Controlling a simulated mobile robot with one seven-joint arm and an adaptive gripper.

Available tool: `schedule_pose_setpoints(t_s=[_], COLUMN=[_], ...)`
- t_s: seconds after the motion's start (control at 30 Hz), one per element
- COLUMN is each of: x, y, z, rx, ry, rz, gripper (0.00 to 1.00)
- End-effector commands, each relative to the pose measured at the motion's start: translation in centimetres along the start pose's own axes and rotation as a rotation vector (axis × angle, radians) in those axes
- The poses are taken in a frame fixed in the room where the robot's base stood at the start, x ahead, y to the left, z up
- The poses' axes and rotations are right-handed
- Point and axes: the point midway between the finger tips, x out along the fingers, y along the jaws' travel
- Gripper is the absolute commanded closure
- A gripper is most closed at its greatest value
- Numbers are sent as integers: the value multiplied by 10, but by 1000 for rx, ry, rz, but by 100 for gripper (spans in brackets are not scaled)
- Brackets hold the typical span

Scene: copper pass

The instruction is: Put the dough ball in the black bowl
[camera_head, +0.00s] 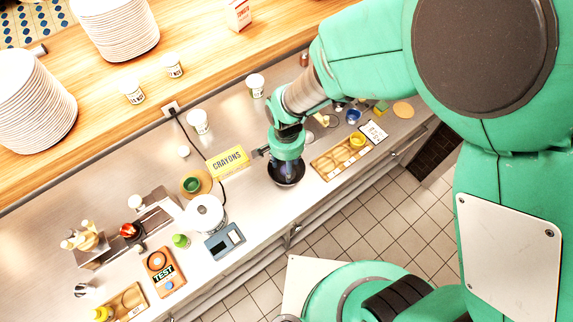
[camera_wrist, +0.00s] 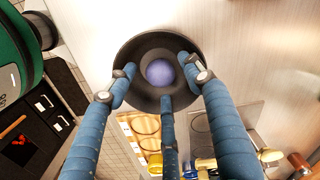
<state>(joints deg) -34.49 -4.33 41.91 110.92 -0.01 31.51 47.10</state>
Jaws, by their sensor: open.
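The black bowl (camera_head: 297,181) stands on the metal counter, right of the yellow crayons box. In the wrist view the black bowl (camera_wrist: 140,48) is seen from above, with a smooth lavender ball (camera_wrist: 160,72), which looks like the dough ball, within its rim. My gripper (camera_head: 287,171) points down over the bowl and hides much of it. In the wrist view my gripper (camera_wrist: 160,80) is open, its blue fingers spread around the ball with visible gaps. The ball appears to rest on the bowl's bottom.
The crayons box (camera_head: 227,161) is close on the left. A wooden tray (camera_head: 327,167) with a yellow bowl (camera_head: 357,140) lies to the right. A scale (camera_head: 224,241) and a white round pot (camera_head: 205,213) stand at the lower left. The counter's front edge is near the bowl.

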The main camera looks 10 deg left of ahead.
Motion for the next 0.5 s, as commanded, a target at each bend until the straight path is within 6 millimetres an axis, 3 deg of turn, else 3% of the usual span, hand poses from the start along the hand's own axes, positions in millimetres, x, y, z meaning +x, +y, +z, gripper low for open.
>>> schedule_pose_setpoints(t_s=[0.5], x=[-9], y=[0], z=[0], rx=[0], ry=[0], rz=[-1], gripper=[49])
